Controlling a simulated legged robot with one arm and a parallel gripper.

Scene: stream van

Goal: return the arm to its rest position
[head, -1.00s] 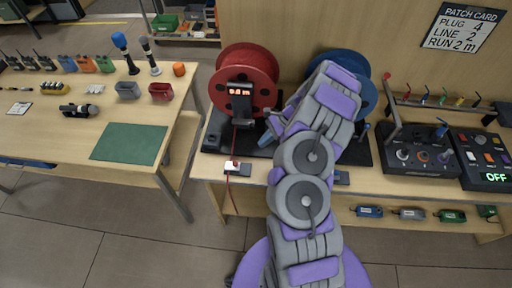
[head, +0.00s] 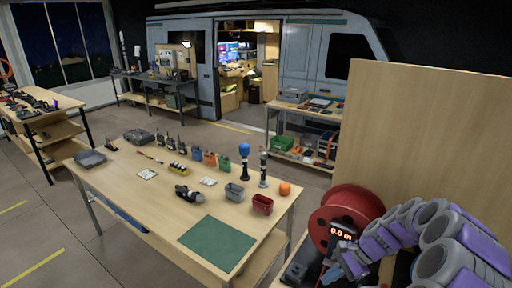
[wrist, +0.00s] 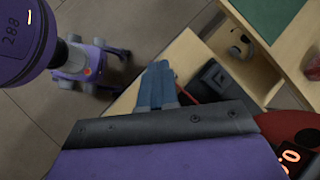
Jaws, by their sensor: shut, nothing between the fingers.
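My gripper (head: 331,274) is at the lower right of the head view, in front of the red cable reel (head: 350,204) with its lit "0.0 m" display. In the wrist view its blue fingers (wrist: 158,70) are together with nothing between them, above the edge of the reel bench (wrist: 185,58). My arm is bent and enters from the lower right corner of the head view. Part of the red reel also shows at the lower right of the wrist view (wrist: 292,128).
The wooden table (head: 135,192) on the left holds a green mat (head: 217,243), small bins, radios and microphones. A tall wooden panel (head: 420,130) stands behind the reel. A van (head: 300,55) and more benches are at the back.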

